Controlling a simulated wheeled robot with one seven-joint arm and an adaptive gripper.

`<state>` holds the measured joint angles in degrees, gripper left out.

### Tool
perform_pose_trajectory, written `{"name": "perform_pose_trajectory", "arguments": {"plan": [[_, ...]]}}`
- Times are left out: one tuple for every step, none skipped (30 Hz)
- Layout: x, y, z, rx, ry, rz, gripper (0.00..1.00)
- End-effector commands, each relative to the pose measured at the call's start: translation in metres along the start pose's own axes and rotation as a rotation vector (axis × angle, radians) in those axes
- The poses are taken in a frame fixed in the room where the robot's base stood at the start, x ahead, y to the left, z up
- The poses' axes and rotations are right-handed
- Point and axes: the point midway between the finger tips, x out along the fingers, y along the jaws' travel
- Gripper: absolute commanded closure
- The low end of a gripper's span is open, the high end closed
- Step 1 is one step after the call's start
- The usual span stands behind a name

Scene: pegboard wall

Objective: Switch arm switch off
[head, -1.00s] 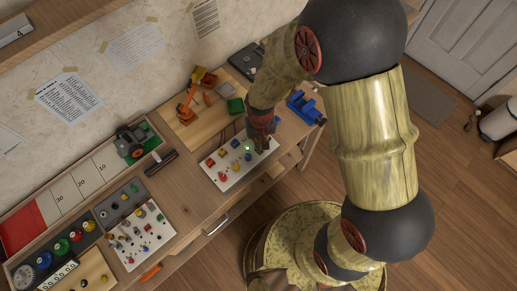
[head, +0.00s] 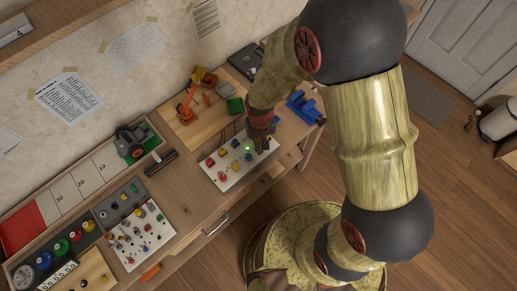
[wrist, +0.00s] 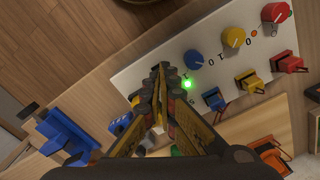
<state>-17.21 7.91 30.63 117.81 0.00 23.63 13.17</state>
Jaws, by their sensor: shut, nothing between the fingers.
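A white control panel (head: 228,181) lies on the workbench with coloured knobs and switches. It also fills the upper right of the wrist view (wrist: 150,55). In the head view my gripper (head: 262,146) covers that end of the panel. A lit green lamp (wrist: 187,84) is just right of the fingertips. Beyond it are a blue switch (wrist: 214,98) and a blue knob (wrist: 193,59). A blue part (wrist: 121,124) shows left of the fingers, partly hidden. I cannot tell which switch is the arm switch.
An orange toy arm (head: 187,104) stands on a wooden board behind the panel. A blue vise (head: 305,106) sits at the bench's right end, close to my gripper. A second switch board (head: 140,232) lies at left. Bare bench separates the boards.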

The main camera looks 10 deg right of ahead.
Motion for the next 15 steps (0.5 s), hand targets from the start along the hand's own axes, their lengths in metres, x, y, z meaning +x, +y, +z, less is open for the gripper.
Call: {"name": "perform_pose_trajectory", "arguments": {"plan": [[0.0012,0.0,0.0,0.0,0.0,0.0,1.0],[0.0017,0.0,0.0,0.0,0.0,0.0,1.0],[0.0022,0.0,0.0,0.0,0.0,0.0,1.0],[0.0026,0.0,-0.0001,0.0,0.0,0.0,1.0],[0.0031,0.0,-0.0001,0.0,0.0,0.0,1.0],[0.0036,0.0,-0.0001,0.0,0.0,0.0,1.0],[0.004,0.0,-0.0001,0.0,0.0,0.0,1.0],[0.0044,0.0,-0.0001,0.0,0.0,0.0,1.0],[0.0049,0.0,-0.0001,0.0,0.0,0.0,1.0],[0.0053,0.0,-0.0001,0.0,0.0,0.0,1.0],[0.0057,0.0,-0.0001,0.0,0.0,0.0,1.0],[0.0063,0.0,-0.0001,0.0,0.0,0.0,1.0],[0.0067,0.0,-0.0002,0.0,0.0,0.0,1.0],[0.0071,0.0,-0.0001,0.0,0.0,0.0,1.0],[0.0076,0.0,-0.0002,0.0,0.0,0.0,1.0]]}}
